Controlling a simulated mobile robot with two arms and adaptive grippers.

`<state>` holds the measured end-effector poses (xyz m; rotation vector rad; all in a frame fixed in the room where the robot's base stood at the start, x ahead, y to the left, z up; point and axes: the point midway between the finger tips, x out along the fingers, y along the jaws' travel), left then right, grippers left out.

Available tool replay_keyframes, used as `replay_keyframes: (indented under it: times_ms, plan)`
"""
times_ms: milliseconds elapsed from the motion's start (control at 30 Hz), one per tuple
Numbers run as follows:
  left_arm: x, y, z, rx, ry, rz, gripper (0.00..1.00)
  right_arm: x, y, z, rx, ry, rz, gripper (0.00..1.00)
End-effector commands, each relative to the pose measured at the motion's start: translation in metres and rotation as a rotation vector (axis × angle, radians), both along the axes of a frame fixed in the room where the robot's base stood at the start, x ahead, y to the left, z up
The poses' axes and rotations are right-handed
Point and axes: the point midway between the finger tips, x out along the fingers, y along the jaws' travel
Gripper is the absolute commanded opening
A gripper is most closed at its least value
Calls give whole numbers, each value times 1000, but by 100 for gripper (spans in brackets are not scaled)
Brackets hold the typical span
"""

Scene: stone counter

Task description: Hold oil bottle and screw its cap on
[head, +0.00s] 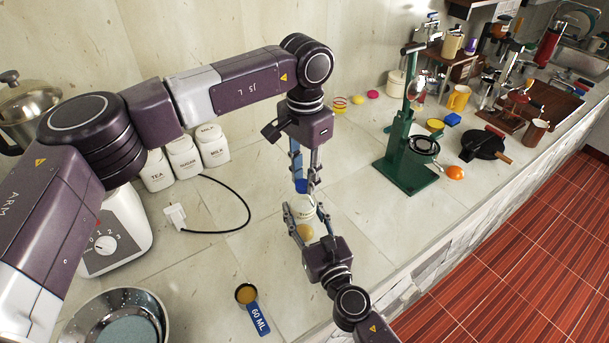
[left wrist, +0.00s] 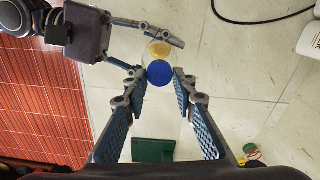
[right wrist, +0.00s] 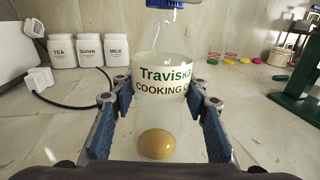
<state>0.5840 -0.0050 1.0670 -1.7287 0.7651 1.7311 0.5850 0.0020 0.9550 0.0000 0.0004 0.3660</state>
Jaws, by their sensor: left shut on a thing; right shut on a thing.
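The clear oil bottle (right wrist: 160,60), labelled "Traviska COOKING", stands upright on the counter. It also shows in the head view (head: 305,208). My right gripper (head: 303,212) is shut on its body from the front, one finger on each side. The blue cap (left wrist: 159,73) is at the top of the bottle neck; its lower edge shows at the top of the right wrist view (right wrist: 165,4). My left gripper (left wrist: 160,77) points down from above and is shut on the cap. How far the cap sits on the threads cannot be told.
A green stand (head: 410,150) is to the right; white canisters (head: 184,160) and a cable (head: 245,205) are left. A 60 ML measuring scoop (head: 252,308) lies in front.

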Motion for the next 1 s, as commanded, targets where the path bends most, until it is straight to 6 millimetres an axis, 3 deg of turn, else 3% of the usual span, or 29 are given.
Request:
replay_keyframes:
  times_ms: [167, 200, 367, 667, 1000]
  plan:
    - [1, 0, 1, 0, -3, 3, 17, 0, 0, -1, -1, 2, 0, 0]
    - [1, 0, 1, 0, -3, 3, 27, 0, 0, -1, -1, 2, 0, 0]
    - [1, 0, 0, 0, -1, 4, 42, 0, 0, -1, -1, 2, 0, 0]
    - [1, 0, 2, 0, -1, 4, 42, 0, 0, -1, -1, 2, 0, 0]
    - [1, 0, 41, -1, -3, 4, 42, 0, 0, -1, -1, 2, 0, 0]
